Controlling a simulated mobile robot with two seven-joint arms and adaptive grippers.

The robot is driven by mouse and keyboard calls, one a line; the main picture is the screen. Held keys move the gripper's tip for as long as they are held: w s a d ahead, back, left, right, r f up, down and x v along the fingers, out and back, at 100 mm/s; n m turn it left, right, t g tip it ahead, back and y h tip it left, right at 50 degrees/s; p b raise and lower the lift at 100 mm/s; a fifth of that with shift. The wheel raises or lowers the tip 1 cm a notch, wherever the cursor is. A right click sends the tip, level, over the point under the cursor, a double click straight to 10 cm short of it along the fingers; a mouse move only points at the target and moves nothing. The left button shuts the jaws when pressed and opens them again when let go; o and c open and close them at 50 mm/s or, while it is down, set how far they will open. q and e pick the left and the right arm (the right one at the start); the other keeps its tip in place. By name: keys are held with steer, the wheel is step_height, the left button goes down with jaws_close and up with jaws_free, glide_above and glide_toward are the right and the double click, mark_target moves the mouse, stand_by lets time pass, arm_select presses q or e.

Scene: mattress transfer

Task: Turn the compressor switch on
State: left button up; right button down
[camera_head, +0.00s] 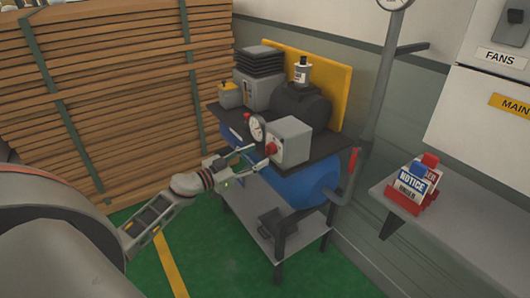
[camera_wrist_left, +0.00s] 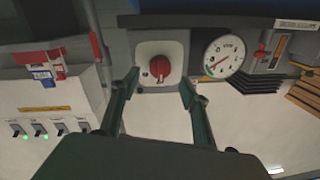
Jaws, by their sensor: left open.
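The compressor's blue tank (camera_head: 303,188) sits on a metal stand under a dark top plate. A grey switch box (camera_head: 291,137) at its front carries a red rotary switch (camera_head: 271,149). In the left wrist view the red switch (camera_wrist_left: 159,68) shows on its pale plate, ahead and between the fingers. My left gripper (camera_head: 246,161) is open and empty, with its fingertips close to the switch box; it also shows in the left wrist view (camera_wrist_left: 158,88). I cannot tell whether a fingertip touches the box. My right gripper is not in view.
A pressure gauge (camera_head: 257,128) is beside the switch box. A red-handled pipe (camera_head: 350,165) rises at the right of the tank. A grey shelf (camera_head: 462,217) holds red sign holders (camera_head: 416,187). Stacked timber (camera_head: 110,90) stands at the left. Green floor (camera_head: 215,255) lies clear in front.

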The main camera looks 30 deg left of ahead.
mark_target(270, 150)
arm_select(q)
steer(key=shift+x, duration=2.25)
steer(key=c, duration=1.1)
